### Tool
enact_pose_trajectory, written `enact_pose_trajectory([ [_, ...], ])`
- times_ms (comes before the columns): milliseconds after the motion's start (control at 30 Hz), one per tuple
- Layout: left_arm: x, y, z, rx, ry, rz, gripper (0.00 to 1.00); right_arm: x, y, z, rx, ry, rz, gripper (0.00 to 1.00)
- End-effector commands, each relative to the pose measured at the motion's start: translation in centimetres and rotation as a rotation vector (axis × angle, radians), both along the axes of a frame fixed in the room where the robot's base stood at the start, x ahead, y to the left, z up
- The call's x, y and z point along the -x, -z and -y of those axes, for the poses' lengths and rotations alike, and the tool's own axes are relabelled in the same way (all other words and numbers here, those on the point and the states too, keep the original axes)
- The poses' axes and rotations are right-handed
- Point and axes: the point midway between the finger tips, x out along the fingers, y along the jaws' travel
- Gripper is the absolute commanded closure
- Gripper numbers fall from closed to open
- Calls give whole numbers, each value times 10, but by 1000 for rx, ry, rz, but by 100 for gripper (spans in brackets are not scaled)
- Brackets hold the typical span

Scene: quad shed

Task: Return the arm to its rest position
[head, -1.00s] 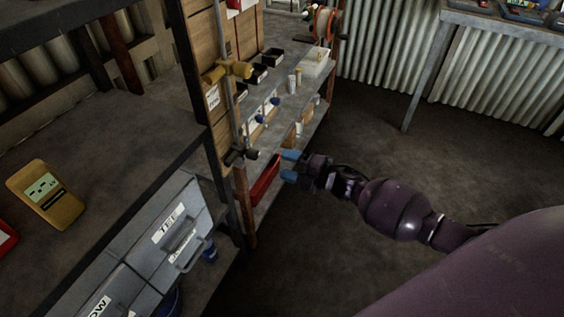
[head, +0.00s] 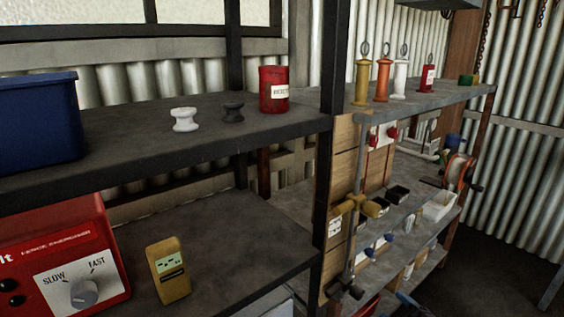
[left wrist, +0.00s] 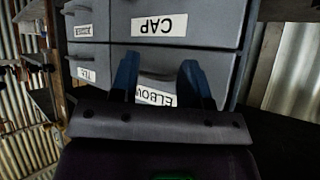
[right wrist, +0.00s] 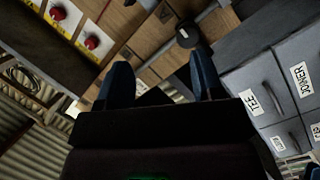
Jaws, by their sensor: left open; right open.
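My right gripper (head: 408,302) shows only as a blue fingertip piece at the bottom edge of the head view, below the shelving on the right. In the right wrist view my right gripper (right wrist: 158,85) has its two blue fingers apart with nothing between them. My left gripper is out of the head view. In the left wrist view my left gripper (left wrist: 155,80) has its blue fingers apart and empty, in front of grey drawers (left wrist: 195,65) labelled CAP and ELBOW.
A shelf unit holds a red fence energiser (head: 60,255), a yellow meter (head: 168,270), a blue bin (head: 40,120) and a red can (head: 273,90). Floor shows clear at the lower right.

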Motion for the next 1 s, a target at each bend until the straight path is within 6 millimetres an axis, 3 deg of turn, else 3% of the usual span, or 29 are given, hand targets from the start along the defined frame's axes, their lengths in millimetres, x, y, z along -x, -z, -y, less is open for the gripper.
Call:
enact_pose_trajectory([
  [267, -1, -6, -1, -2, 0, 10, 57, 74, 18, -9, -340, 217, -252, 39],
  [700, 5, -13, -6, -10, -2, 6, 57, 233, 49, -7, -714, 526, -554, 39],
  [900, 7, -17, -7, -11, -4, 4, 57, 284, 69, -2, -739, 614, -622, 39],
  [1000, 7, -18, -7, -10, -4, 7, 57, 295, 74, -1, -738, 630, -639, 39],
])
